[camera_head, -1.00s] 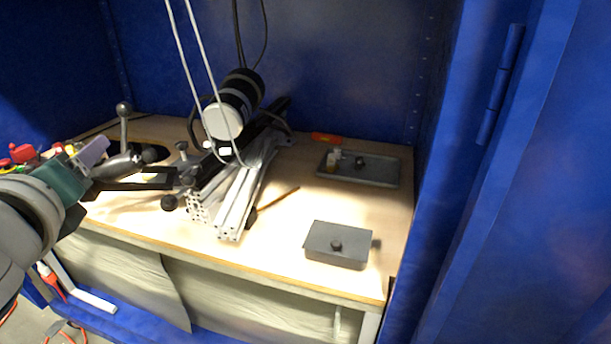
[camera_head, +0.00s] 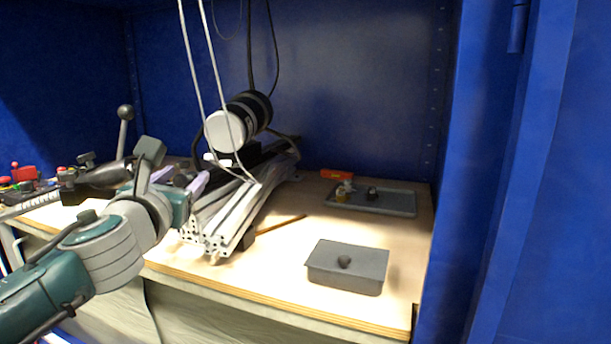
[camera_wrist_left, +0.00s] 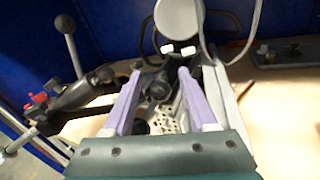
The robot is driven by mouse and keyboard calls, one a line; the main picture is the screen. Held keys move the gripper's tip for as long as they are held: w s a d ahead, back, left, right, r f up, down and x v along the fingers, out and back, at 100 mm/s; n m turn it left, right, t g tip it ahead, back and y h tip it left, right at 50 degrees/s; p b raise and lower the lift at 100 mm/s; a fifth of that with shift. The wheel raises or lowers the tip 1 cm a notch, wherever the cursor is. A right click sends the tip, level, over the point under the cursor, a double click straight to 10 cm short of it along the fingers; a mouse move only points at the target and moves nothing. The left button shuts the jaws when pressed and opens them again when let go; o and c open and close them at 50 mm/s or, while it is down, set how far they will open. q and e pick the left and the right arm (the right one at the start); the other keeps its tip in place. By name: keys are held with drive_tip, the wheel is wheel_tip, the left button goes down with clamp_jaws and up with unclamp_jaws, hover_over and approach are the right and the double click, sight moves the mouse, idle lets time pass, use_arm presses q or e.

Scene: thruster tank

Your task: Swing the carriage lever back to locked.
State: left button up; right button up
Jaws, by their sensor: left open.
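The carriage carries a black cylinder with a pale end cap (camera_head: 224,130) on an aluminium rail (camera_head: 222,226). My left gripper (camera_head: 182,178) is at the near left side of the rail, largely hidden by its own wrist in the head view. In the left wrist view its two lavender fingers (camera_wrist_left: 160,72) are spread apart. A dark round knob (camera_wrist_left: 158,88), apparently the end of the carriage lever, shows between them; I cannot tell whether a finger touches it. The lever's arm and angle are mostly hidden. My right gripper is not in view.
A tall ball-topped handle (camera_head: 125,113) stands left of my gripper. A grey lidded box (camera_head: 347,268) and a grey tray (camera_head: 400,203) with small items are on the right. Cables hang over the carriage. Bench top between rail and box is mostly clear, with a thin brown stick (camera_head: 281,225).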

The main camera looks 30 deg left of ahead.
use_arm(q)
drive_tip(key=shift+x, duration=1.05)
clamp_jaws()
idle(0.7)
